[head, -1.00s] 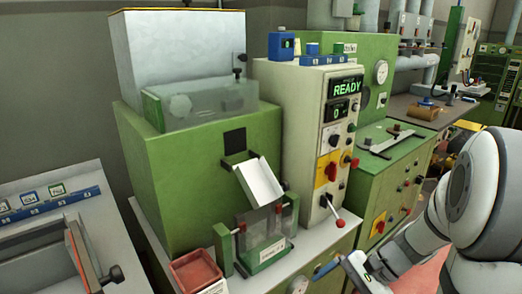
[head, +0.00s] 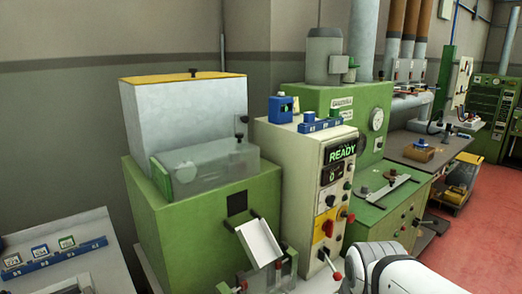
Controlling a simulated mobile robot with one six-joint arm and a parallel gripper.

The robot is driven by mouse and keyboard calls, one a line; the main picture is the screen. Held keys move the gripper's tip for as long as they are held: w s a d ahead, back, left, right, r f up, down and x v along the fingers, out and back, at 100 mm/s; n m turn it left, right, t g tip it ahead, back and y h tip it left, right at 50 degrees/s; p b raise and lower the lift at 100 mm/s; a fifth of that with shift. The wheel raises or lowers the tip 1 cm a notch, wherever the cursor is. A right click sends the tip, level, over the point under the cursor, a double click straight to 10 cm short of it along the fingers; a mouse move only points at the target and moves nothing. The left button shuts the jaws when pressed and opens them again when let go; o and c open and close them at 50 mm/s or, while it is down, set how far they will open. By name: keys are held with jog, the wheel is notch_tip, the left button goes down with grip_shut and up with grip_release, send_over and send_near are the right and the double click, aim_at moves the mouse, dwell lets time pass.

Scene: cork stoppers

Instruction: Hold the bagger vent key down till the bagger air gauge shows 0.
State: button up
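A cream control cabinet (head: 290,180) stands in the middle of the view. Its upper green display (head: 340,152) reads READY. A smaller display (head: 332,175) below it seems to show 0. Keys, a red switch on a yellow plate (head: 325,226) and a red-knobbed lever (head: 336,275) are on its front. A round white gauge (head: 377,119) is on the green machine behind; its reading is too small to tell. I cannot tell which key is the bagger vent key or which gauge is the bagger's. My gripper is out of view; only a white link of my arm shows at the bottom right.
A green machine (head: 185,225) with a pale hopper (head: 185,110) and a chute (head: 258,242) stands left of the cabinet. A blue box (head: 284,108) sits on the cabinet. A green bench (head: 385,210) stands to the right. Red floor (head: 475,245) is open at the right.

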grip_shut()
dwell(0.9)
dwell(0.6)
